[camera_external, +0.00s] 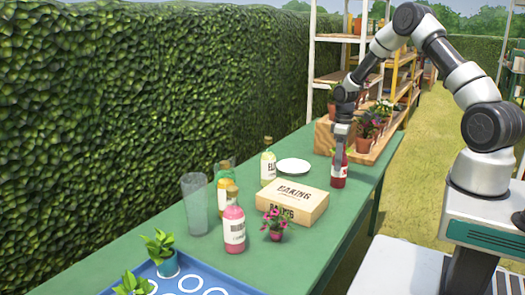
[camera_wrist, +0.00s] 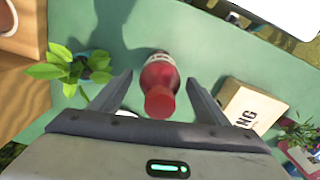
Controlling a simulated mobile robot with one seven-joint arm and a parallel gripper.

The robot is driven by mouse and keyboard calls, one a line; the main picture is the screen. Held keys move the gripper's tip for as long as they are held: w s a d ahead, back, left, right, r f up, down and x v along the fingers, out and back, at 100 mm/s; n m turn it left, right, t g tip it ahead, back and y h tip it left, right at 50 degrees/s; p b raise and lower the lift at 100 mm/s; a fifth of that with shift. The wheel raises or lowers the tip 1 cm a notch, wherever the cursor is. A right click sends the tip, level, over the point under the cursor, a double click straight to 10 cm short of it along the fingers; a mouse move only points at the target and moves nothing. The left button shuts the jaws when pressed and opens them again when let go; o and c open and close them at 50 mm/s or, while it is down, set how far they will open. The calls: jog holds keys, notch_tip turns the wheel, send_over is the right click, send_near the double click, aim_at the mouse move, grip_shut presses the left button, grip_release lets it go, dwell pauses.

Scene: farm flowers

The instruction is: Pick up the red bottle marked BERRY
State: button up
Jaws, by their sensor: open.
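A red bottle (camera_external: 339,172) stands upright on the green table, near its right edge, in the external view. In the wrist view the red bottle (camera_wrist: 161,80) shows from above, between my two fingers. Its label is seen only in part, and I cannot read it. My gripper (camera_external: 340,150) points down over the bottle in the external view. In the wrist view my gripper (camera_wrist: 155,95) is open, one finger on each side of the bottle, with gaps visible. A pink bottle (camera_external: 234,230) with a pale label stands farther forward on the table.
A BAKING box (camera_external: 291,203) lies left of the red bottle. Behind are a white plate (camera_external: 293,166) and a wooden planter crate (camera_external: 385,145) with potted plants. Several other bottles, a tall glass (camera_external: 195,205) and a blue tray (camera_external: 200,285) stand forward. The hedge borders the table's left.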

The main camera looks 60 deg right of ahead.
jog(key=c, duration=1.5)
